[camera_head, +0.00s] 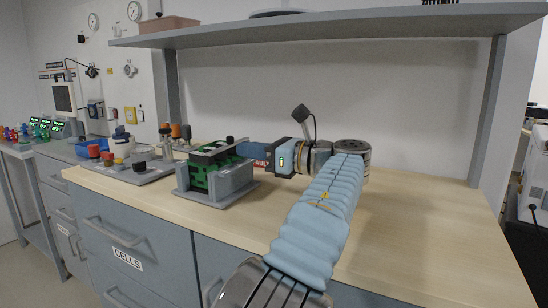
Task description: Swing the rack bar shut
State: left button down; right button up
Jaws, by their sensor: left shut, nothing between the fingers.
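The rack is a grey holder (228,192) on the bench, left of centre. Several green blocks (199,178) stand in it. A grey rack bar (211,150) with a dark knob (230,140) shows at the top of the green blocks. Whether it is fully down is too small to tell. The fingers hide part of the bar and the rack's far side. My right gripper is not in view.
A grey tray (128,174) with red, orange and dark-capped items stands left of the rack. A shelf (340,27) overhangs the bench. The wooden bench top (420,220) is clear at the right. Drawers marked CELLS (128,259) are below.

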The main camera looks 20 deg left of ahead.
aim_at(228, 147)
pick_arm(q)
jog(key=shift+a, duration=1.1)
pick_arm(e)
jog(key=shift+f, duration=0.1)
pick_arm(q)
jog(key=shift+s+a+f+m+t+b, duration=0.15)
jog(key=shift+a+m+t+b, duration=0.15)
jog(key=shift+a+t+b, duration=0.3)
jog(key=shift+a+r+m+t, duration=0.2)
jog(key=shift+m+t, duration=0.1)
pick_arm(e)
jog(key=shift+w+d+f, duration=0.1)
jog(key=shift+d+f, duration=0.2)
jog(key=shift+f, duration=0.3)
